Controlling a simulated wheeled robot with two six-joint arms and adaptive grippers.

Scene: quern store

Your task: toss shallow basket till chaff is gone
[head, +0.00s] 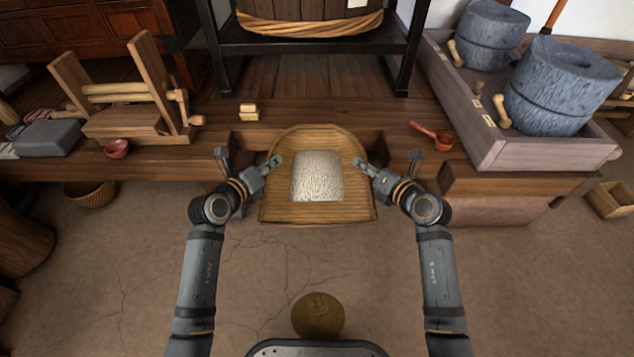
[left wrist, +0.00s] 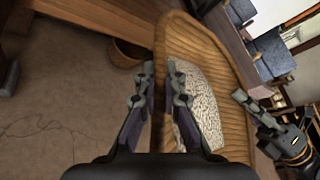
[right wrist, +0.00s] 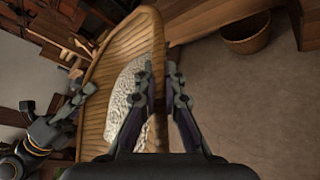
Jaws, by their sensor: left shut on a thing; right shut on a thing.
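The shallow basket (head: 279,208) is a woven, straw-coloured tray with a rounded far edge and a straight near edge. A pale, speckled heap of grain (head: 318,176) lies in its middle; I cannot tell chaff from grain in it. My left gripper (head: 273,164) is shut on the basket's left rim. My right gripper (head: 363,168) is shut on its right rim. In the left wrist view the basket's weave (left wrist: 190,36) and the heap (left wrist: 205,100) show beside the fingers. In the right wrist view the basket (right wrist: 98,100) and heap (right wrist: 124,98) show left of the fingers.
A wooden ledge runs behind the basket, with a red ladle (head: 432,135), a small wooden block (head: 249,112) and a red bowl (head: 117,148). Stone querns (head: 563,84) stand in a tray at right. A round object (head: 318,316) is on the floor near my base.

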